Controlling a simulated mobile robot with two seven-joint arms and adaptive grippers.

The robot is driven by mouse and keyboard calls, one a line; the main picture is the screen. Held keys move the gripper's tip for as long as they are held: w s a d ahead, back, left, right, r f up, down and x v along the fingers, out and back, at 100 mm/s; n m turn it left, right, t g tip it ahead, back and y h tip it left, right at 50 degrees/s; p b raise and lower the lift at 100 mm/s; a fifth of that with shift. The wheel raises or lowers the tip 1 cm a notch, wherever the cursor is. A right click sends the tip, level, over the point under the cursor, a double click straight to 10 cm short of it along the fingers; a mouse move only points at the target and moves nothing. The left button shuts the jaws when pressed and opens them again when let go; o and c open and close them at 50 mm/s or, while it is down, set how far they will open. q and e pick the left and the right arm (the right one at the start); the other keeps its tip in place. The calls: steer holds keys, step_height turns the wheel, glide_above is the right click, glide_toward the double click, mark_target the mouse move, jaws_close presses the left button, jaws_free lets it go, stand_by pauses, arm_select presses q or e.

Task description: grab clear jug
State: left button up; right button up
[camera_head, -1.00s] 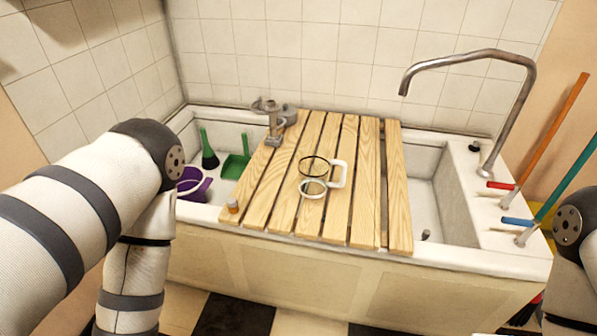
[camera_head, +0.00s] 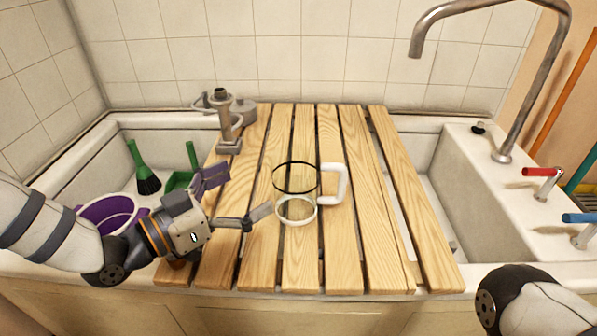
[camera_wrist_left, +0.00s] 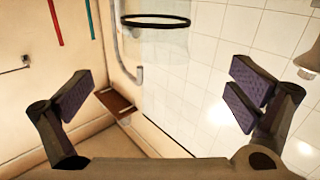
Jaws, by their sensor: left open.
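The clear jug (camera_head: 297,197) stands upright on the wooden slats, with a black rim, a pale base ring and a white handle (camera_head: 336,185) on its right side. My left gripper (camera_head: 238,193) is open and empty just left of the jug, its fingers pointing toward it and apart from it. In the left wrist view, the jug's black rim (camera_wrist_left: 155,21) and see-through wall show at the top, beyond the two spread fingers (camera_wrist_left: 160,96). My right gripper is out of view; only part of my right arm shows at the lower right.
The slatted wooden board (camera_head: 385,230) bridges the basin. A grey metal grinder-like tool (camera_head: 229,125) stands at the board's back left. A purple bucket (camera_head: 110,212) and green brush (camera_head: 143,165) sit in the left basin. A curved metal tap (camera_head: 520,90) rises at right.

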mark_target(312, 156)
arm_select(q)
steer(key=x, duration=0.3)
steer(key=b+x, duration=0.1)
steer(key=x, duration=0.3)
steer(key=b+x, duration=0.1)
steer(key=x, duration=0.3)
steer(key=shift+s+d+f, duration=0.1)
steer(key=shift+d+f, duration=0.2)
steer(key=shift+d, duration=0.15)
steer(key=shift+r, duration=0.1)
steer(key=c, duration=1.6)
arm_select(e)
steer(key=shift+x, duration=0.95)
